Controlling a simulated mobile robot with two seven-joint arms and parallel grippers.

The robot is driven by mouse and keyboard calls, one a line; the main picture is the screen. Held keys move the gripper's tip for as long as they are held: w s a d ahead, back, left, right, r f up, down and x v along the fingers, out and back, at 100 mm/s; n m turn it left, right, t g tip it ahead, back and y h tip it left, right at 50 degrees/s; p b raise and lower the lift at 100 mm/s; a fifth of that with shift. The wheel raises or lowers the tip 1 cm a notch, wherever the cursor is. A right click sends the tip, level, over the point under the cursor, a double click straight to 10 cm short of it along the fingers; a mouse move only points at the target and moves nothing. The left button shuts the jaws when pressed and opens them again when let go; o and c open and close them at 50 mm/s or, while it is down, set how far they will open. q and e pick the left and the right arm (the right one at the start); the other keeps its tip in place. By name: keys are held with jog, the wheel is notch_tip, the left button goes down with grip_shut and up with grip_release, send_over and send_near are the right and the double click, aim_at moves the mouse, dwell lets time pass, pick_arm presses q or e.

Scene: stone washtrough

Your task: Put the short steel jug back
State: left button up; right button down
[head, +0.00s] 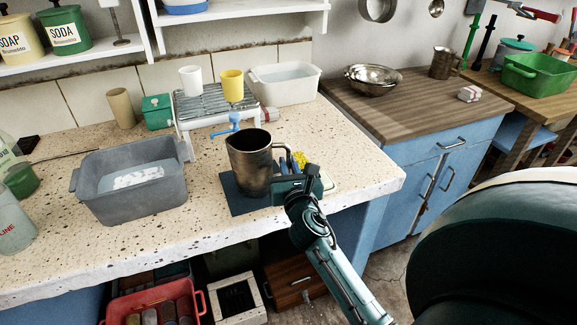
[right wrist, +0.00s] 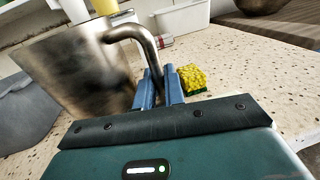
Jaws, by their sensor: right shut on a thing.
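A steel jug (head: 249,165) with a dark, worn surface and a side handle stands upright over a dark blue mat (head: 233,205) near the worktop's front edge. I cannot tell whether its base touches the mat. My right gripper (head: 287,165) is shut on the jug's handle from the right. In the right wrist view the blue fingers of the gripper (right wrist: 159,88) close around the lower part of the handle, and the jug (right wrist: 80,68) fills the left side. A smaller steel jug or mug (head: 441,63) stands on the wooden counter. My left gripper is not in view.
A grey basin of water (head: 90,190) is left of the jug. A rack (head: 205,103) with two cups and a white tub (head: 286,90) stand behind. A yellow-green sponge (right wrist: 193,79) lies close to my fingers. A metal bowl (head: 373,80) sits on the wooden counter.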

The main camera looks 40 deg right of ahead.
jog(key=c, duration=1.5)
grip_release()
jog(key=shift+r, duration=0.2)
jog(key=v, duration=1.1)
jog(key=s+a+f+m+g+y, duration=0.1)
jog(key=s+a+f+m+y, duration=0.2)
jog(key=a+m, duration=0.3)
jog(key=s+a+f+m+g+y, duration=0.2)
jog(key=s+a+f+m+y, duration=0.2)
jog(key=m, duration=0.9)
jog(key=s+a+f+m+g+y+b, duration=0.1)
jog(key=s+a+f+m+y, duration=0.2)
jog(key=a+f+m+y, duration=0.2)
jog(key=shift+s+a+f+m+g, duration=0.15)
jog(key=shift+a+m, duration=0.35)
jog(key=shift+m, duration=0.35)
jog(key=shift+s+a+f+m+g, duration=0.1)
jog(key=shift+a+f+m, duration=0.1)
jog(key=shift+a+m, duration=0.45)
jog(key=shift+s+a+f+m+g, duration=0.15)
jog(key=shift+a+m, duration=0.15)
jog(key=shift+m, duration=0.7)
